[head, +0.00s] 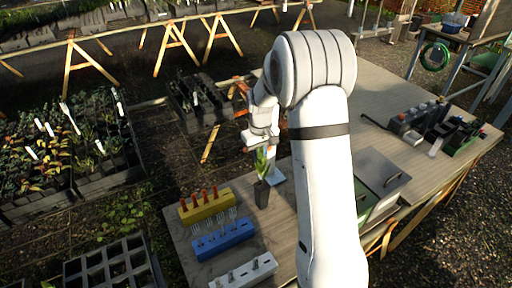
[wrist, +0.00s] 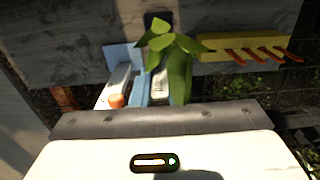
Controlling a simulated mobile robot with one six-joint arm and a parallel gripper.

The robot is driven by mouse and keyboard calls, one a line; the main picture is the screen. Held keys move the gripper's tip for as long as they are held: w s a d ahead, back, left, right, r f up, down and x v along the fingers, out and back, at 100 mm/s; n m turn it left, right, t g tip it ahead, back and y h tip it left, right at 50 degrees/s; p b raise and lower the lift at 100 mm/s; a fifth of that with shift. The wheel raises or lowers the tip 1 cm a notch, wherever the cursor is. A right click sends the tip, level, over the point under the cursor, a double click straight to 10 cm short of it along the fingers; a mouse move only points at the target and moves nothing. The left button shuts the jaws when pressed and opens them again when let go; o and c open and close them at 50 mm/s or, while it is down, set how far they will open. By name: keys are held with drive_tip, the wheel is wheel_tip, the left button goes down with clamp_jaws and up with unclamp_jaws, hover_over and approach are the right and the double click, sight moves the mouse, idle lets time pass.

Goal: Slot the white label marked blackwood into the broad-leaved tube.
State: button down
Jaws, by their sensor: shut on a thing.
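A black tube (head: 262,194) stands on the bench with a broad-leaved green plant (head: 263,162) in it. In the wrist view the leaves (wrist: 175,48) spread in front of my palm and the dark tube (wrist: 158,20) shows behind them. My gripper (head: 262,141) is just above the plant, shut on a white label (wrist: 158,86) with dark marks; its word is not readable. The leaves partly cover the label, and the fingertips are hard to make out. I cannot tell whether the label touches the tube.
A pale blue piece (head: 275,178) lies beside the tube. A yellow block (head: 206,206) with orange pegs, a blue block (head: 224,239) and a white block (head: 244,272) stand at the front left. A grey-lidded box (head: 369,172) is at right.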

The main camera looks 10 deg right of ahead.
sight(260, 172)
drive_tip(key=shift+f+b, duration=0.65)
drive_tip(key=shift+f, duration=0.5)
drive_tip(key=shift+s+f, duration=0.1)
drive_tip(key=shift+f, duration=0.15)
drive_tip(key=shift+f+b, duration=0.15)
drive_tip(key=shift+b, duration=0.35)
drive_tip(key=shift+f+b, duration=1.85)
drive_tip(key=shift+f, duration=0.8)
drive_tip(key=shift+f, duration=0.25)
drive_tip(key=c, duration=1.3)
unclamp_jaws()
drive_tip(key=shift+c, duration=0.2)
drive_tip(key=shift+r, duration=0.1)
wheel_tip(260, 172, up, 8)
drive_tip(key=b, duration=0.1)
